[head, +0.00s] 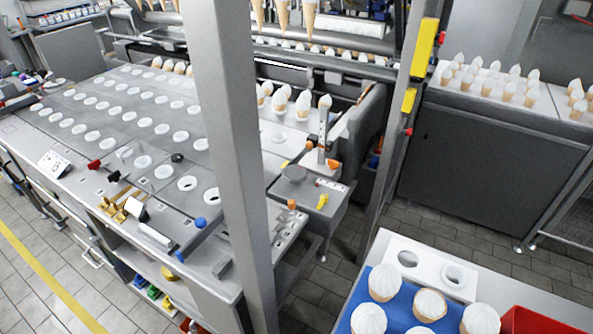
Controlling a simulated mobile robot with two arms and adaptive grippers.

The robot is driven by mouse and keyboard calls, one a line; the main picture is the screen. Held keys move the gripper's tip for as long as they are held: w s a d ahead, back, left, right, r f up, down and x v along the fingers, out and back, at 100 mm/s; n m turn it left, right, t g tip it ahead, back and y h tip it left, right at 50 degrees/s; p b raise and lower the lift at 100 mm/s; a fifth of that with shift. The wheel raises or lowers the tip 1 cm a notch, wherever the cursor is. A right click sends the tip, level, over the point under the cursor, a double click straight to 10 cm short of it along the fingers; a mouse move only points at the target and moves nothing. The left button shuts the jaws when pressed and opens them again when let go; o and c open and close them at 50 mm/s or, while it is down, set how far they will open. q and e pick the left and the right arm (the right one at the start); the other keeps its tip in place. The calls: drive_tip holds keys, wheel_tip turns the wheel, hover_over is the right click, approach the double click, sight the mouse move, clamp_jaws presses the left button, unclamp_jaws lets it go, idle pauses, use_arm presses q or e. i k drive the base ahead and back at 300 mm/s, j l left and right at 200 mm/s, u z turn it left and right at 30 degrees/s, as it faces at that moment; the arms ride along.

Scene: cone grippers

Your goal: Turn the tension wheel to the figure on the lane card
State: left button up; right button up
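No wheel can be clearly made out as the tension wheel. A grey disc (293,174) lies flat on a small metal box at the end of the machine, and a small dark knob (177,157) stands on the machine's deck; I cannot tell whether either is the wheel. A small white card (54,163) with coloured marks is on the deck's left front edge. It may be the lane card, but its figure is too small to read. Neither of my grippers shows in the view.
A grey upright post (235,170) hides part of the machine. The deck (100,125) has rows of round holes. A white holder (425,265), a blue tray (350,312) with several white-topped cones and a red bin (540,325) are at lower right. Tiled floor (318,285) lies between.

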sight(295, 174)
drive_tip(key=k+j+u, duration=0.5)
drive_tip(key=j+u, duration=0.15)
drive_tip(key=k+j+u, duration=0.2)
drive_tip(key=j+u, duration=0.15)
drive_tip(key=j, duration=0.2)
